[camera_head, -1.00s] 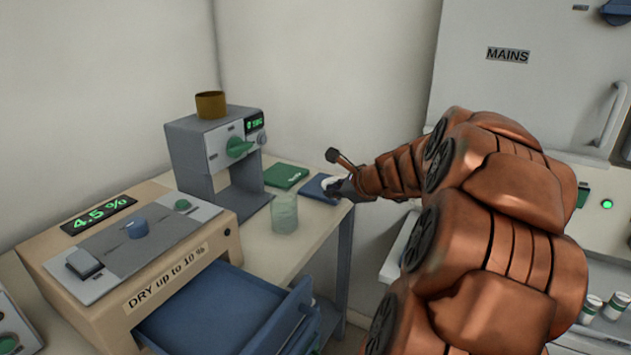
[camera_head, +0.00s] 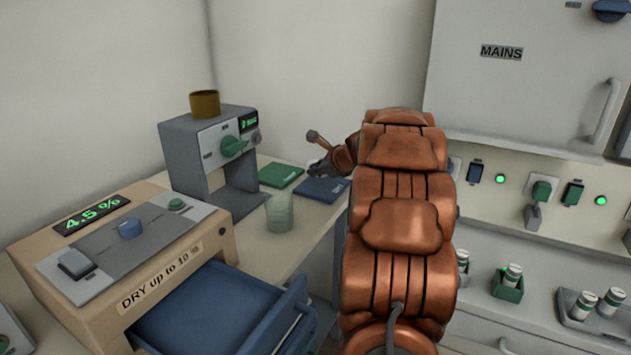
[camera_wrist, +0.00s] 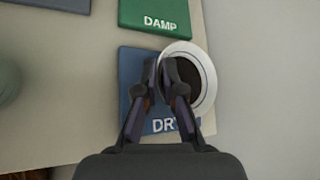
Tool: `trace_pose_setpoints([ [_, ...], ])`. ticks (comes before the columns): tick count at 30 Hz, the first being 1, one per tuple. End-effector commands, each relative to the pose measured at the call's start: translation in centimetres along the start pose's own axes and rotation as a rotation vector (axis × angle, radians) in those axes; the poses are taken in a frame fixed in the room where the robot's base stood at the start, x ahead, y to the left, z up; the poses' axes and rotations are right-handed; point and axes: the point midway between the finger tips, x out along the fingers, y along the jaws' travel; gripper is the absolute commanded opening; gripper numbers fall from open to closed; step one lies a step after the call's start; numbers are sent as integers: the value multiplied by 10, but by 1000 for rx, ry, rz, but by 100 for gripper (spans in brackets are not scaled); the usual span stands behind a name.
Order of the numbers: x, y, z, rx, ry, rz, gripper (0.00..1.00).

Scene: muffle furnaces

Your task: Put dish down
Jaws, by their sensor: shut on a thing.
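My gripper (camera_wrist: 168,68) is shut on the left rim of a round white dish (camera_wrist: 211,82) with dark contents in the wrist view. The dish overlaps the right part of the blue mat marked DRY (camera_wrist: 133,70) in that view and sticks out past its right edge. In the head view my gripper (camera_head: 325,166) is above and behind the blue mat (camera_head: 322,190), and the dish is hardly visible there. I cannot tell the dish's height above the mat.
A green mat marked DAMP (camera_wrist: 160,15) lies beside the blue one. A clear glass beaker (camera_head: 279,213) stands in front of the mats. A grey instrument (camera_head: 210,150) with a brown pot (camera_head: 205,103) on top is to the left. A blue drawer (camera_head: 220,310) is open below.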

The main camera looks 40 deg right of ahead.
Motion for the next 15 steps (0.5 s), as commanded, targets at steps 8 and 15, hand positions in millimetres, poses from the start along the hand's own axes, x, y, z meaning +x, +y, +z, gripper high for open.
trace_pose_setpoints([
  [8,20,11,-18,4,2,3,0],
  [15,25,15,-24,1,1,2,0],
])
